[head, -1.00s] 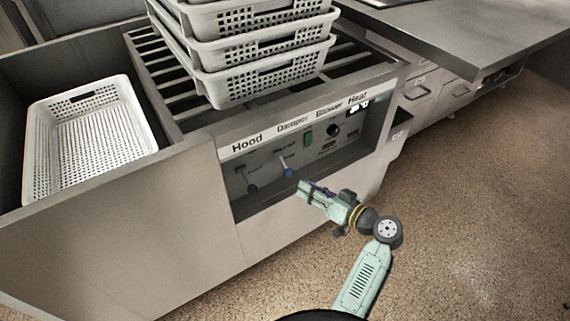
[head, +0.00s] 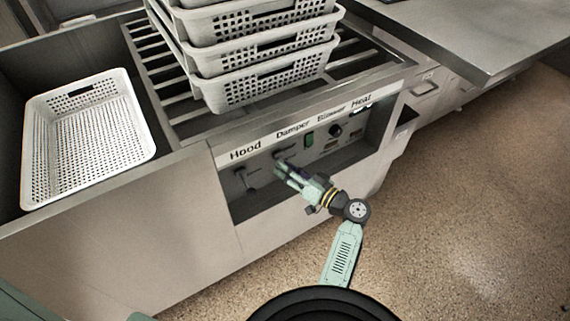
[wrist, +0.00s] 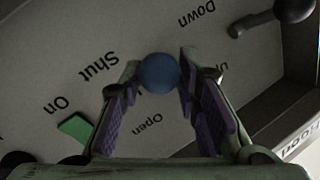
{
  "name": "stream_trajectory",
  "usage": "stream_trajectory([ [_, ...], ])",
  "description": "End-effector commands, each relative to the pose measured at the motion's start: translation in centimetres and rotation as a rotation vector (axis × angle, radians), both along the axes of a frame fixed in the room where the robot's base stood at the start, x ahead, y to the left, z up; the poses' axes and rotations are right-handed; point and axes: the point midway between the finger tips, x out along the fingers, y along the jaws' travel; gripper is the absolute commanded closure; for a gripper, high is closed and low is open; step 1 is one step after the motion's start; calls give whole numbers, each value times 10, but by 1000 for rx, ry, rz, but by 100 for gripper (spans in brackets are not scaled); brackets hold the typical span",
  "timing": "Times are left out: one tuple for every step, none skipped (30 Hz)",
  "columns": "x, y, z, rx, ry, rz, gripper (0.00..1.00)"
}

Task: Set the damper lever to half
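The damper lever's blue ball knob (wrist: 158,73) shows in the wrist view, between printed words Shut and Open. My gripper (wrist: 160,68) is open, with one purple-padded finger on each side of the knob. The fingertips are close to the knob; I cannot tell if they touch it. In the head view my gripper (head: 282,170) is at the control panel (head: 262,180), under the Damper label (head: 292,130), and hides the blue knob. The lever's shaft is hidden behind the knob in the wrist view.
The dark hood lever (head: 250,180) is just left of my gripper. A green switch (head: 309,140) and a black blower knob (head: 335,130) are to the right. The panel is recessed under a ledge. Stacked white baskets (head: 262,85) stand above.

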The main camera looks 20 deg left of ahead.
Motion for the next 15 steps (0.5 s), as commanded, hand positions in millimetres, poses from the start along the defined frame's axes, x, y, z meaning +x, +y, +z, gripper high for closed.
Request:
stream_trajectory([
  [1,5,1,0,0,1,70],
  [2,6,1,0,0,1,70],
  [3,8,0,-1,0,0,70],
  [3,9,0,-1,0,0,70],
  [3,9,0,-1,0,0,70],
  [3,10,0,-1,0,0,70],
  [3,10,0,-1,0,0,70],
  [3,10,0,-1,-1,0,70],
  [3,10,0,-1,-1,0,70],
  [3,10,0,-1,-1,0,70],
  [3,10,0,-1,-1,0,70],
  [3,10,0,-1,-1,0,70],
  [3,10,0,-1,-1,0,72],
  [3,10,0,0,-1,0,74],
  [3,10,0,0,-1,0,77],
])
